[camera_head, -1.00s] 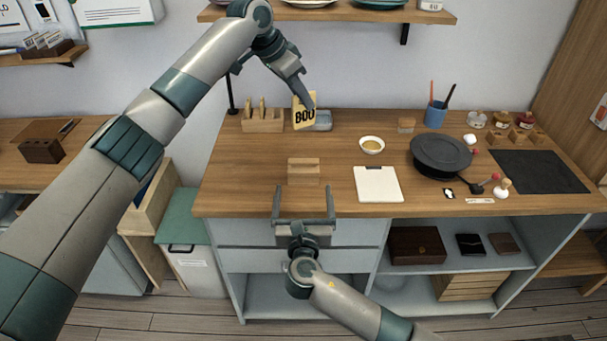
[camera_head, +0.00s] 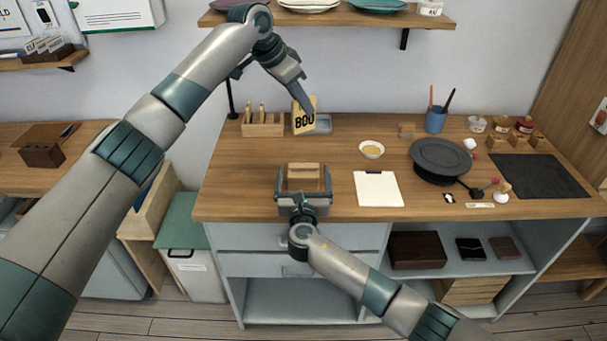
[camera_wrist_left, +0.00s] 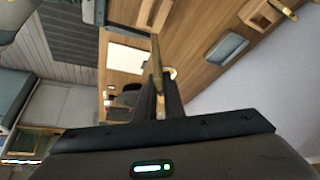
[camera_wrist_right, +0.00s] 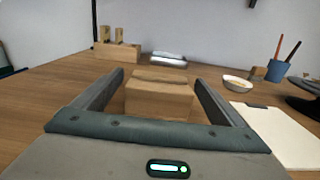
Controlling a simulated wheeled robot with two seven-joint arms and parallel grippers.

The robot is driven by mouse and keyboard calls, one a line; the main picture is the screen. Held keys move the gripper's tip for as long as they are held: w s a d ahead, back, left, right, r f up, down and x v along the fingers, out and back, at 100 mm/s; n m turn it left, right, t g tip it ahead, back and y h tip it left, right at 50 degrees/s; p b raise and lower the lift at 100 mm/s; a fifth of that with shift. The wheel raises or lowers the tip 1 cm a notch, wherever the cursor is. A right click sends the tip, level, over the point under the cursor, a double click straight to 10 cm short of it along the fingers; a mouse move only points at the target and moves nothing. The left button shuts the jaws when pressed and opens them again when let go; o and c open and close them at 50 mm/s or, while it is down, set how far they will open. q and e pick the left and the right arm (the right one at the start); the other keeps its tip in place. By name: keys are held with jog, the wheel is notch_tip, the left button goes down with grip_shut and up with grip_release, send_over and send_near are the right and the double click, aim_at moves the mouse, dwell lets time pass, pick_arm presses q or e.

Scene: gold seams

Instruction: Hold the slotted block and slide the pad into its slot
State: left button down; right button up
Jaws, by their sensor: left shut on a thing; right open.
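The slotted block (camera_head: 303,172) is a wooden block on the table near its front edge, with a groove along its top. My right gripper (camera_head: 303,180) is open around it, one finger on each side. The right wrist view shows the block (camera_wrist_right: 160,95) between the two fingers, with a gap on at least the right side. The pad is a thin yellow card marked "BOO" (camera_head: 304,117), held upright above the back of the table. My left gripper (camera_head: 308,110) is shut on it. In the left wrist view the pad (camera_wrist_left: 156,62) shows edge-on between the fingers.
A wooden rack (camera_head: 263,128) and a grey tray (camera_head: 323,123) stand at the back, close to the pad. The table between rack and block is clear.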

aim_at(303, 132)
jog(key=c, duration=1.3)
jog(key=shift+o, duration=0.2)
pick_arm(q)
jog(key=shift+f, duration=0.1)
jog(key=f+m, duration=0.1)
jog(key=f+m+g, duration=0.2)
jog(key=m, duration=0.1)
jog(key=shift+w+a+f+h, duration=0.1)
jog(key=shift+w+f+h, duration=0.05)
jog(key=shift+w+h, duration=0.15)
jog(key=shift+s+f+m+g, duration=0.3)
jog(key=shift+f+m+g, duration=0.2)
jog(key=shift+f+m, duration=0.45)
